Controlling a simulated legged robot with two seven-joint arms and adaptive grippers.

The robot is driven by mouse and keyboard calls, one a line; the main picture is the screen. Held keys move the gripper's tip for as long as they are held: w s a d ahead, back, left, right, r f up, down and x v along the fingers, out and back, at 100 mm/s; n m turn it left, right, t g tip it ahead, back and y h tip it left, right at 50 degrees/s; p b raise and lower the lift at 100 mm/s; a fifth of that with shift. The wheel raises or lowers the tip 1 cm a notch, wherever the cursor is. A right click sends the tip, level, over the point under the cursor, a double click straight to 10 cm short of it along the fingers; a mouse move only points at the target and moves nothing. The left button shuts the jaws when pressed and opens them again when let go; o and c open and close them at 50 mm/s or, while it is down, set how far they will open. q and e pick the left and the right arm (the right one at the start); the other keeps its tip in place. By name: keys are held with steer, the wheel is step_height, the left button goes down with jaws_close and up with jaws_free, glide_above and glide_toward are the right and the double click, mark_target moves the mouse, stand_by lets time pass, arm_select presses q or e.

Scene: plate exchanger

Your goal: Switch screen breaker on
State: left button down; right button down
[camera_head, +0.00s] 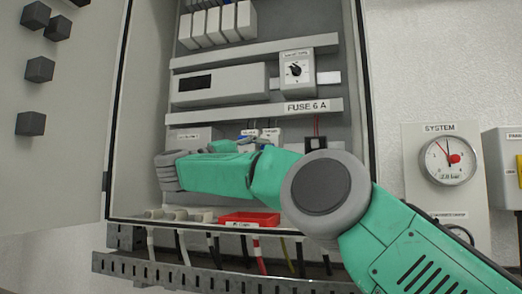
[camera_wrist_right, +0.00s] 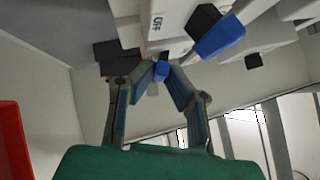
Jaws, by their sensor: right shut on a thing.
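My right gripper (camera_wrist_right: 163,72) is shut on a small blue breaker lever (camera_wrist_right: 162,68), seen between its fingertips in the wrist view. That breaker is white, with black lettering that looks like OFF. Beside it is a second breaker with a larger blue lever (camera_wrist_right: 220,37) and an OFF mark. In the head view the breakers (camera_head: 270,136) sit in the lower row of the cabinet, under small labels too small to read. My right arm reaches across the cabinet there and hides much of the row and most of the gripper. My left gripper is not in view.
A red tray (camera_head: 250,217) sits at the cabinet's lower edge and also shows in the wrist view (camera_wrist_right: 14,140). The FUSE 6 A rail (camera_head: 225,117) runs above the breakers. The open cabinet door (camera_head: 60,140) is left; a pressure gauge (camera_head: 448,160) is right.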

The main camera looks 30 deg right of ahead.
steer(key=n+y+p, duration=0.1)
steer(key=r+n+t+y+p, duration=0.1)
steer(key=n+p, duration=0.1)
steer(key=shift+a+r, duration=0.2)
steer(key=shift+r, duration=0.05)
steer(key=r+n+y+p, duration=0.1)
steer(key=p, duration=0.1)
steer(key=n+y+p, duration=0.2)
steer(key=p, duration=0.1)
steer(key=shift+r+y+p, duration=0.3)
steer(key=shift+r, duration=0.1)
steer(key=shift+w+d+r+n+y+p, duration=0.1)
steer(key=shift+d+r+n+y+p, duration=0.1)
steer(key=shift+n+y+p, duration=0.7)
steer(key=shift+m, duration=0.3)
